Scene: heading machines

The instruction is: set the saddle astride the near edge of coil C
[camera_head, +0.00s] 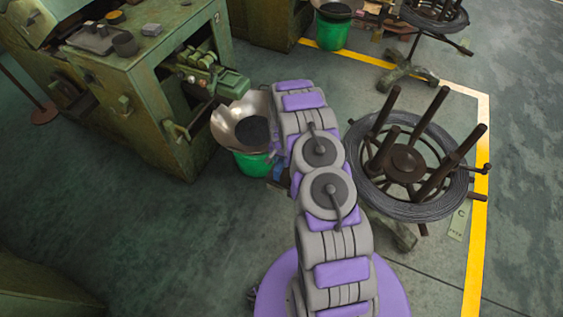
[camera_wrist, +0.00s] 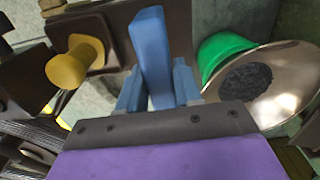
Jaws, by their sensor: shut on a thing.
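Coil C (camera_head: 432,207) is a ring of dark wire lying around the arms of a dark reel, with a tag (camera_head: 458,221) marked C beside it. My gripper (camera_wrist: 157,88) has blue fingers and is shut, at the left of the coil in the head view and largely hidden behind my arm. In the wrist view a dark brown piece (camera_wrist: 113,28) with a stubby yellow knob (camera_wrist: 76,62) lies at the fingers; it appears to be the held saddle. Its lower side and exact hold are hidden. Part of a wire coil (camera_wrist: 35,135) shows at lower left, apart from the fingers.
A green bucket (camera_head: 252,164) with a shiny pan (camera_head: 228,122) stands left of my arm, close to the gripper. A green machine (camera_head: 150,95) fills the upper left. Another coil on a stand (camera_head: 432,14) is at the back.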

